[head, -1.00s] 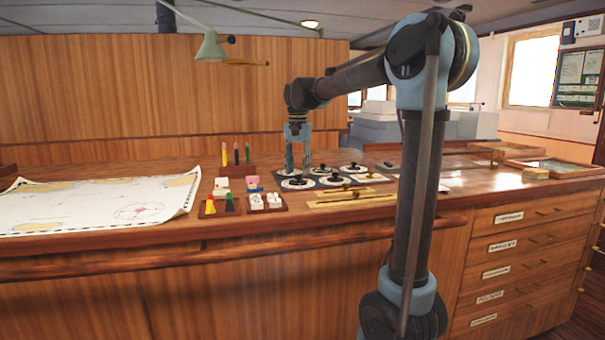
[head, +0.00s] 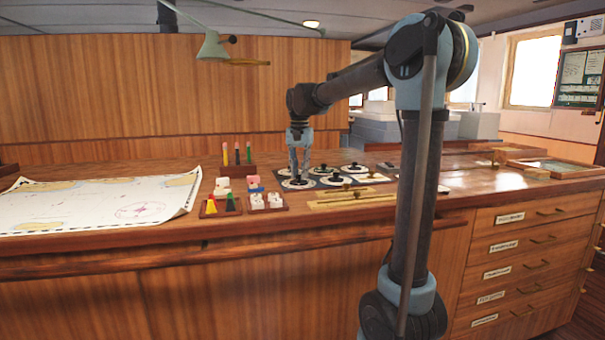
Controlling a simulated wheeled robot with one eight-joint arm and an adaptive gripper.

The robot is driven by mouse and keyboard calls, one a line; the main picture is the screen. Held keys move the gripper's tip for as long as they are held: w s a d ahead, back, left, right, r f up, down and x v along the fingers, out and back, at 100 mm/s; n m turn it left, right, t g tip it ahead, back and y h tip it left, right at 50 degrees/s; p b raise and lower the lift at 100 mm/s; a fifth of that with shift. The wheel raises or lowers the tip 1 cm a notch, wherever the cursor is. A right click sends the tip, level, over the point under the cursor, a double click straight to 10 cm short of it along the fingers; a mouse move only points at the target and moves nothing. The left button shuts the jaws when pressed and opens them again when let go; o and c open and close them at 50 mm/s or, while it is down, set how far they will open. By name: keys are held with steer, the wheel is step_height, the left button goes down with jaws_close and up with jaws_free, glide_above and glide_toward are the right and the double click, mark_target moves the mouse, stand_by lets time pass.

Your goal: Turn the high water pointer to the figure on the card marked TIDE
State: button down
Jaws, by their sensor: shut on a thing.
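A dark board (head: 316,182) with several round white dials and black knobs lies on the chart table. My gripper (head: 298,178) points straight down over the front left dial (head: 298,184). Its fingers are shut on that dial's knob, which they mostly hide. Which dial is the high water one cannot be read at this size. A pale card (head: 372,178) lies at the right end of the board; any writing on it is too small to read.
A chart (head: 95,203) covers the table's left side. A pencil holder (head: 237,170), small trays of coloured cones (head: 221,206) and white pieces (head: 267,202), and brass rulers (head: 343,196) stand close to the board.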

steer(key=shift+s+a, duration=0.2)
stand_by(1.0)
steer(key=c, duration=1.5)
jaws_free()
steer(key=shift+o, duration=0.3)
steer(key=shift+r, duration=0.15)
step_height(320, 180, up, 12)
steer(key=shift+w, duration=0.1)
